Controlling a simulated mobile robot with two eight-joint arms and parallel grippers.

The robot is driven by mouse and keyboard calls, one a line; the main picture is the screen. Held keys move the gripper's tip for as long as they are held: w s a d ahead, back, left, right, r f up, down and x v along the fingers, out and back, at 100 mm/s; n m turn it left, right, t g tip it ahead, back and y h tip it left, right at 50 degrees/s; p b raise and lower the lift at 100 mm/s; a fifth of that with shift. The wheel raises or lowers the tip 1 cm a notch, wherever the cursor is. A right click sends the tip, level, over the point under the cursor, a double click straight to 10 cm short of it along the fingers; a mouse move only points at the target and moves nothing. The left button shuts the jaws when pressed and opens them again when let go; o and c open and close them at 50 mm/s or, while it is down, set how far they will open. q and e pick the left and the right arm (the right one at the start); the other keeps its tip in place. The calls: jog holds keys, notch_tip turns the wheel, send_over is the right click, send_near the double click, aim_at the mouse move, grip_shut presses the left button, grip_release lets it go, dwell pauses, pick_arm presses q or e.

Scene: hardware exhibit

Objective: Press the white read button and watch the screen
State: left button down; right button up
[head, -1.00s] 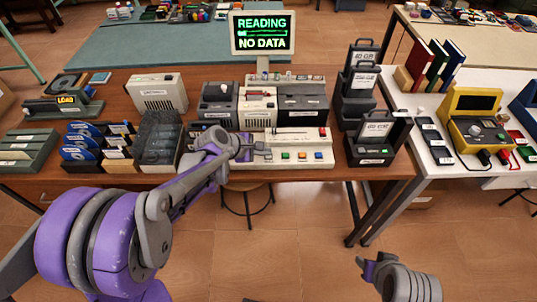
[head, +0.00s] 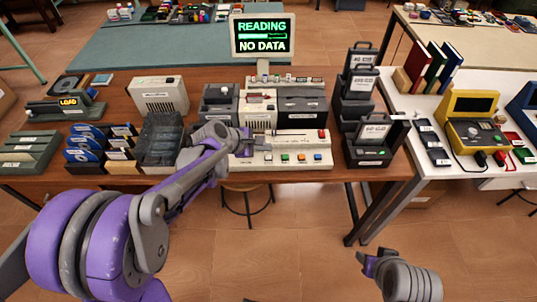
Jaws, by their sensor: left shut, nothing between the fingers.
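A whitish button (head: 268,158) is at the left end of that row, small in the picture. My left gripper (head: 248,146) is shut and empty over the panel's left end, just left of and behind that button, apart from it. My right gripper (head: 367,265) is low at the right, over the floor; its fingers are unclear.
Grey and dark device boxes (head: 303,105) stand behind the panel. Black cases (head: 370,138) are to its right. Trays of blue cartridges (head: 85,150) and a grey bin (head: 162,140) are left of my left arm. A white table (head: 440,172) with a yellow device (head: 470,112) is at the right.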

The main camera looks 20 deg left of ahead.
pick_arm(q)
notch_tip(320, 180, up, 3)
jog(key=shift+r+p, duration=0.1)
jog(key=shift+p, duration=0.55)
pick_arm(e)
jog(key=shift+w+r, duration=0.2)
jog(key=shift+r, duration=0.4)
jog(key=shift+w+r, duration=0.2)
jog(key=shift+r, duration=0.35)
jog(key=shift+s, duration=0.1)
pick_arm(q)
jog(key=s+a+m+g+y, duration=0.1)
jog(key=s+m+y, duration=0.4)
jog(key=s+m, duration=1.4)
jog(key=s+a, duration=0.1)
jog(key=s, duration=0.6)
jog(key=shift+g+y, duration=0.3)
jog(key=shift+g, duration=0.1)
pick_arm(e)
jog(key=shift+a, duration=0.1)
